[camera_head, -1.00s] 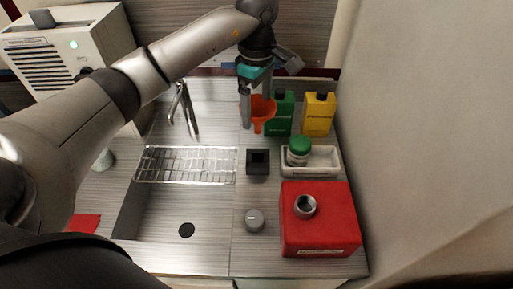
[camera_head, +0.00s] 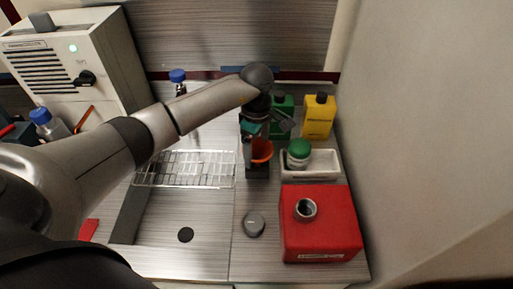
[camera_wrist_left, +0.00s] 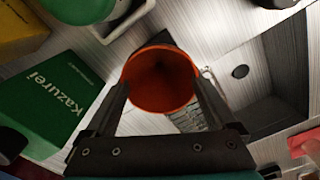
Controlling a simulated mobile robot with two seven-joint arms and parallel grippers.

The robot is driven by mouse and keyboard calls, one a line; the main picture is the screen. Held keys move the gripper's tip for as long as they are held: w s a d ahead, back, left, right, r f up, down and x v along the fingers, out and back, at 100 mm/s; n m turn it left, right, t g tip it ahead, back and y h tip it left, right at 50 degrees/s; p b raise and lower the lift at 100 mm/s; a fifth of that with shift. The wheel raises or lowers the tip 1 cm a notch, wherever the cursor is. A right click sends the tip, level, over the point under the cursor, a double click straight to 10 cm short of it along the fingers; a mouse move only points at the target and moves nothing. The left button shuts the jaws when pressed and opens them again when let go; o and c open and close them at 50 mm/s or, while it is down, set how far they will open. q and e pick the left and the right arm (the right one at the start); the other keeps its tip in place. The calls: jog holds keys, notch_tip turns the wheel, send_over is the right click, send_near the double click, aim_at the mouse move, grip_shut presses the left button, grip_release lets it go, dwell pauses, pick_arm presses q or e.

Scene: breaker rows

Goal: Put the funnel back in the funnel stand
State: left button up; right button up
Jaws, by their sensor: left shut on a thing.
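The orange funnel (camera_head: 262,151) is between the fingers of my left gripper (camera_head: 256,157), which is shut on it. In the left wrist view the funnel's round mouth (camera_wrist_left: 159,80) faces the camera, between the two dark fingers. The black square funnel stand (camera_head: 257,173) is directly below the funnel in the head view and partly covered by it. A dark corner of the stand (camera_wrist_left: 163,37) shows behind the funnel in the left wrist view. The spout is hidden, so I cannot tell whether it is inside the stand. My right gripper is not in view.
A white tray (camera_head: 325,165) with a green-capped jar (camera_head: 299,153) is right of the stand. Green (camera_head: 283,103) and yellow (camera_head: 319,117) bottles stand behind. A red canister (camera_head: 320,225) and grey cap (camera_head: 254,223) are in front. A wire rack (camera_head: 185,170) lies left over the sink.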

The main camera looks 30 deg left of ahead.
pick_arm(q)
jog(key=shift+f, duration=0.15)
jog(key=o, duration=1)
notch_tip(320, 180, up, 12)
jog(key=shift+r, duration=0.2)
